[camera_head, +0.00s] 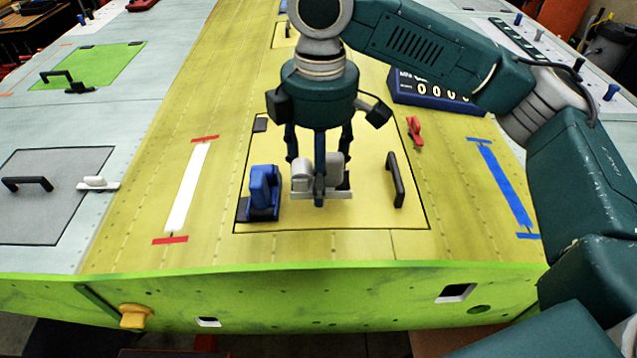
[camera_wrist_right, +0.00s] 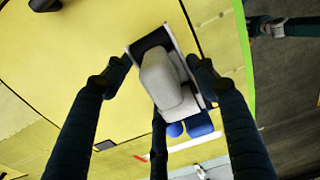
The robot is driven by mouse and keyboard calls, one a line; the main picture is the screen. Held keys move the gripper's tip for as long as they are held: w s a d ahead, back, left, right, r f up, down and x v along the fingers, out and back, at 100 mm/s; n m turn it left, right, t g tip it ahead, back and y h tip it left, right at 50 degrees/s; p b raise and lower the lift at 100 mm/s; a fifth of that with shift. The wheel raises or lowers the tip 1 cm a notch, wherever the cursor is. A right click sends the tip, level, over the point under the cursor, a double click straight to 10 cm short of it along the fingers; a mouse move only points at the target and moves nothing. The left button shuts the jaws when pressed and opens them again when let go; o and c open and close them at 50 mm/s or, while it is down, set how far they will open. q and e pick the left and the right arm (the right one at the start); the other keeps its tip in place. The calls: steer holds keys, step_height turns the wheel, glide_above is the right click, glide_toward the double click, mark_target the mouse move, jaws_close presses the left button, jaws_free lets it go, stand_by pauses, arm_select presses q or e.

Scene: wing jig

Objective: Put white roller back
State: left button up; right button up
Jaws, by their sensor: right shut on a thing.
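The white roller (camera_head: 302,178) is a pale, rounded block on a flat light plate, at the middle of the yellow panel in the head view. My right gripper (camera_head: 319,190) comes down over it from above, its fingers closed around it. In the wrist view the white roller (camera_wrist_right: 166,82) sits between the fingers of my right gripper (camera_wrist_right: 160,85), with the plate and a dark patch behind it. I cannot tell whether the plate touches the panel. My left gripper is not in view.
A blue block (camera_head: 262,192) stands just left of the white roller. A black handle (camera_head: 395,180) is to the right, with a red clamp (camera_head: 414,131) and a counter box (camera_head: 432,92) behind. A white strip (camera_head: 188,188) lies left; a blue strip (camera_head: 505,187) lies right.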

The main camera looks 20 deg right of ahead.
step_height(320, 180, down, 4)
steer(key=shift+w+r, duration=0.1)
steer(key=shift+r, duration=0.15)
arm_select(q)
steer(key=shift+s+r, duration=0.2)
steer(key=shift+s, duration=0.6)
arm_select(e)
steer(key=o, duration=1.1)
steer(key=shift+f, duration=0.1)
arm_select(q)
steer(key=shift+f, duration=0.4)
arm_select(e)
step_height(320, 180, up, 12)
steer(key=shift+r, duration=0.15)
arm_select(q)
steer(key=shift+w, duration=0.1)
